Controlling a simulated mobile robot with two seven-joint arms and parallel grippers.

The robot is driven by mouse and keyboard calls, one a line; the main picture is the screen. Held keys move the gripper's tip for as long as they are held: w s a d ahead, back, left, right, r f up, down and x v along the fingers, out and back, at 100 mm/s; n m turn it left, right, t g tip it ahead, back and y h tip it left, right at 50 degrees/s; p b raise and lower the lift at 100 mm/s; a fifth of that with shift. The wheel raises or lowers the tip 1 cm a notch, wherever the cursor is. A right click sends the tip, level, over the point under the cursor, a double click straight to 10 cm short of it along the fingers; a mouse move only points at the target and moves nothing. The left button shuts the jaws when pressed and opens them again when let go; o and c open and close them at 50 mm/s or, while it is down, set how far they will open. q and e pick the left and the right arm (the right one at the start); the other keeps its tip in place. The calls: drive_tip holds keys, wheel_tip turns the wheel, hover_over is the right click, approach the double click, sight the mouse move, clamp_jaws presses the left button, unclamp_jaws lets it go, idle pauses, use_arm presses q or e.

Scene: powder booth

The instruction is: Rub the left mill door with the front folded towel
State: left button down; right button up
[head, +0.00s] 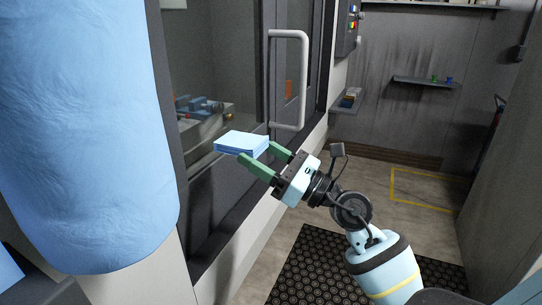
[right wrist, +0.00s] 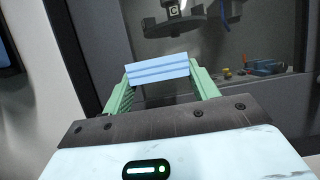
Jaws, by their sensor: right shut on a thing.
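My right gripper (head: 262,163) is shut on a light blue folded towel (head: 241,143), held between its green fingers. In the right wrist view the towel (right wrist: 157,71) sits between the two fingertips with its folded layers showing. The mill door (head: 215,62) is a dark framed glass panel at the left, with a white vertical handle (head: 305,80) to its right. The towel is in front of the glass, low on the door; I cannot tell whether it touches. My left gripper is not in view.
A large blue cloth-like mass (head: 85,130) fills the left of the head view. A black studded mat (head: 315,268) lies on the floor below my right arm. Shelves (head: 428,83) hang on the far wall. A yellow floor outline (head: 425,203) surrounds clear floor.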

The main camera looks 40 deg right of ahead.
drive_tip(key=shift+w+a, duration=0.3)
drive_tip(key=shift+w, duration=0.25)
drive_tip(key=shift+w+a, duration=0.3)
drive_tip(key=shift+w, duration=0.2)
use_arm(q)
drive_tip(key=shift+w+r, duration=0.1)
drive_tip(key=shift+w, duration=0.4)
use_arm(e)
drive_tip(key=shift+w+a, duration=0.35)
drive_tip(key=shift+w, duration=0.15)
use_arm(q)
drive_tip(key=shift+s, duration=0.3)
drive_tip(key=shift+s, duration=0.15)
use_arm(e)
drive_tip(key=shift+w, duration=0.15)
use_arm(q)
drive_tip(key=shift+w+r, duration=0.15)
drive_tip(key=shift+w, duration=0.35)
use_arm(e)
drive_tip(key=shift+w+a, duration=0.45)
drive_tip(key=shift+w, duration=0.2)
